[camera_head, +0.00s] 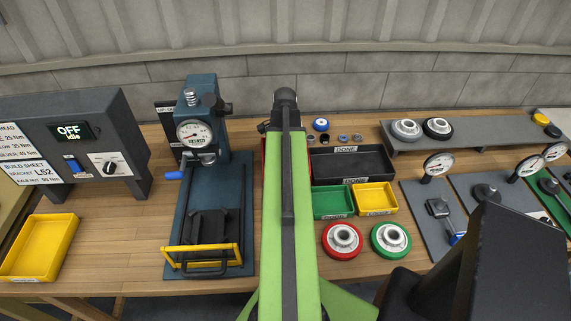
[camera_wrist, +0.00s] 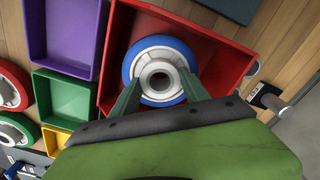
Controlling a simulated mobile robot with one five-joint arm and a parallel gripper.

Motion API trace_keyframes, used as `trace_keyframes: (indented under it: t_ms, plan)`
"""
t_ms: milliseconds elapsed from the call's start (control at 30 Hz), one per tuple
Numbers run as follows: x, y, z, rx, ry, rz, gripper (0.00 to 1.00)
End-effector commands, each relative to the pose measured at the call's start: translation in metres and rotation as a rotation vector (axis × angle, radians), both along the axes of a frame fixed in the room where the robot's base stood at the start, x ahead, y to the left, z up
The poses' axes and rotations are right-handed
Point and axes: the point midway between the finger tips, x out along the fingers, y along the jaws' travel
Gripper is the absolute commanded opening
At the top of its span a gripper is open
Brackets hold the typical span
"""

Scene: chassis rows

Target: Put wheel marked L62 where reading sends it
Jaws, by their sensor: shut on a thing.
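In the wrist view, a wheel with a blue tyre and pale hub (camera_wrist: 159,50) sits between the two green fingers of my gripper (camera_wrist: 160,94), which is shut on it. The wheel is within the outline of a red tray (camera_wrist: 226,45); I cannot tell whether it touches the tray floor. No mark on the wheel is legible. In the head view my green arm hides the gripper and most of the red tray. A blue press with a dial gauge (camera_head: 195,133) stands left of my arm; its reading is too small to make out.
A control box (camera_head: 68,150) showing "OFF" stands at left near a yellow tray (camera_head: 38,247). Right of my arm are a black DONE tray (camera_head: 350,165), green tray (camera_head: 333,203), yellow tray (camera_head: 375,198), red wheel (camera_head: 342,240) and green wheel (camera_head: 390,240). Dial stands fill the right side.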

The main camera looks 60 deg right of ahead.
Motion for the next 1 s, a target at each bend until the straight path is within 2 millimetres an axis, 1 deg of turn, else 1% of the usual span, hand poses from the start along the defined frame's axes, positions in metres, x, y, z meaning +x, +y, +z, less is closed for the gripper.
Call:
trace_keyframes:
  t_ms: [33, 267, 433, 467, 500, 600, 867, 1000]
  plan:
    - [0.0001, 0.0001, -0.0156, 0.0, 0.0, 0.0, 0.0]
    - [0.0003, 0.0002, -0.0113, 0.0, 0.0, 0.001, 0.0]
    - [0.0004, 0.0003, -0.0165, 0.0, 0.0, 0.001, 0.0]
    - [0.0004, 0.0003, -0.0148, 0.0, 0.0, 0.001, 0.57]
    - [0.0005, 0.0004, -0.0145, 0.0, 0.0, 0.001, 0.62]
    - [0.0006, 0.0004, -0.0144, 0.0, 0.0, 0.001, 0.75]
    - [0.0007, 0.0005, -0.0143, 0.0, 0.0, 0.002, 0.75]
    - [0.0008, 0.0005, -0.0086, 0.0, 0.0, 0.002, 0.75]
